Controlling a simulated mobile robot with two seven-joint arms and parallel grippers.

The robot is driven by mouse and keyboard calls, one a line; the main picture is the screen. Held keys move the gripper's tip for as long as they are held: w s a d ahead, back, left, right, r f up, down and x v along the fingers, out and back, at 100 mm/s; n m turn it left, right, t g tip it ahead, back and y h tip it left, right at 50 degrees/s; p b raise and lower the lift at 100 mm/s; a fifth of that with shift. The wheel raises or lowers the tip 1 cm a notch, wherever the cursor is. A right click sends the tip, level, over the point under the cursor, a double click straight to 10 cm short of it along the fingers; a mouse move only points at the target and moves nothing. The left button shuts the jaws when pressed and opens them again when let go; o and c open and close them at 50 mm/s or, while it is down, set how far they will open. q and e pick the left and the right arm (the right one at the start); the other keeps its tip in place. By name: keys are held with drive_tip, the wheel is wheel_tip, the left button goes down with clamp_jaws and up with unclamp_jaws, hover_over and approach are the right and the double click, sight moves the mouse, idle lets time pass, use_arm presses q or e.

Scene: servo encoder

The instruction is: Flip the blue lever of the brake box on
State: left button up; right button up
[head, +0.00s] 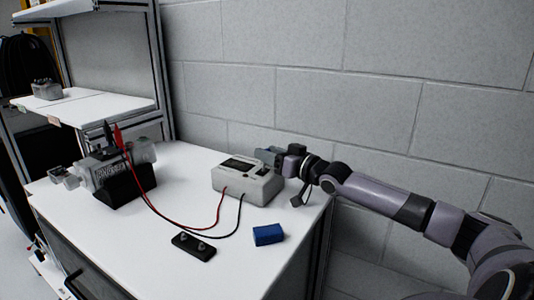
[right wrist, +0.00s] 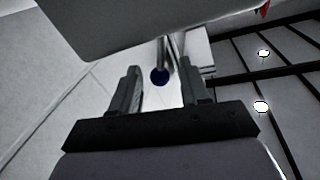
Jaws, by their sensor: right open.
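A light beige box (head: 240,184) with a dark panel on top, apparently the brake box, stands near the table's back right edge. Its lever is hidden in the head view. In the right wrist view a lever with a round dark-blue knob (right wrist: 160,77) hangs below the grey box body (right wrist: 130,25). My right gripper (head: 268,155) is at the box's back right side. It is open, and its two fingers (right wrist: 159,85) stand on either side of the knob, with gaps visible. My left gripper is not in view.
A grey motor-like unit (head: 102,170) sits in a black cradle (head: 127,188) at left. Red and black cables run across the white table (head: 120,255) to the box. A black terminal block (head: 193,246) and a blue block (head: 268,235) lie in front. A wall stands behind.

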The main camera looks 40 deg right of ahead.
drive_tip(key=shift+w, duration=0.65)
clamp_jaws()
drive_tip(key=shift+a, duration=0.1)
